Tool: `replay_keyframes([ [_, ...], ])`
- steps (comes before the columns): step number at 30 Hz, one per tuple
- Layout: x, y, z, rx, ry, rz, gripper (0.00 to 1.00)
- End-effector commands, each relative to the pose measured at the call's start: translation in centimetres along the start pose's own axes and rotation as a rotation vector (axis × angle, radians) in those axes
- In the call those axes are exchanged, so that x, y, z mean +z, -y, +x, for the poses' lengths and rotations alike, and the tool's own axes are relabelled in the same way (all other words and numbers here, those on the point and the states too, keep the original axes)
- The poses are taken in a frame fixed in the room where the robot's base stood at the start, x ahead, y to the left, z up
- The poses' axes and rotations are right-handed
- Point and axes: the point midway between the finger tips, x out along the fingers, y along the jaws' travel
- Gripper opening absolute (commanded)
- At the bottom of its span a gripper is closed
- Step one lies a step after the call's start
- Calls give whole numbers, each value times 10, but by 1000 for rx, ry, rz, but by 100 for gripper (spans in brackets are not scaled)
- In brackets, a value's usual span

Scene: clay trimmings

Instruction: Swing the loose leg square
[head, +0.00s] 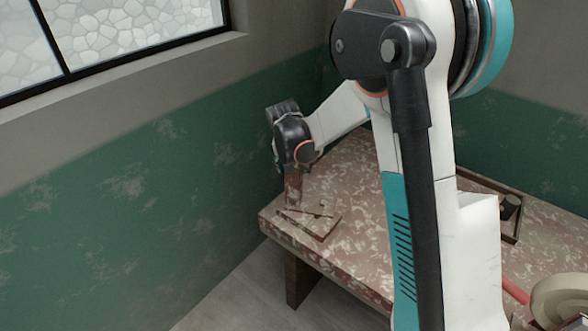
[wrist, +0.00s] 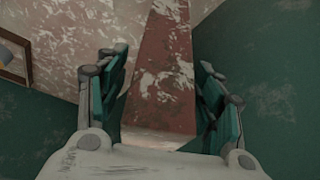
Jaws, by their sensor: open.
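A reddish-brown, pale-flecked leg (wrist: 164,62) runs between the two fingers of my gripper (wrist: 163,82) in the wrist view. The fingers are open on either side of it. A narrow gap shows on the left; on the right the finger is very close, and I cannot tell whether it touches. In the head view, the reddish leg (head: 293,188) shows upright just below my gripper (head: 292,168). A flat squarish panel (head: 318,226) lies near the table's left corner beneath it, with small pieces on top. The leg's joint with the panel is unclear.
The mottled table (head: 350,185) ends close by at its left corner. A green wall (head: 150,200) stands behind and left. A wooden tray (head: 520,225) holding a dark cylinder and a pale round object (head: 560,300) are at the right. My arm hides the table's middle.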

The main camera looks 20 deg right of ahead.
Motion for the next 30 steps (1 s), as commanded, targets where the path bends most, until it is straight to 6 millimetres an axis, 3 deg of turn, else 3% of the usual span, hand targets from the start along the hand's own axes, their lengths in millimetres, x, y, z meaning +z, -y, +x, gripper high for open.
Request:
replay_keyframes([
  [11, 0, 0, 5, 0, 0, 0, 62],
  [19, 0, 0, 5, 0, 0, 0, 0],
  [25, 0, 0, 5, 15, 1, 37, 0],
  [30, 0, 0, 4, 74, 2, 175, 0],
])
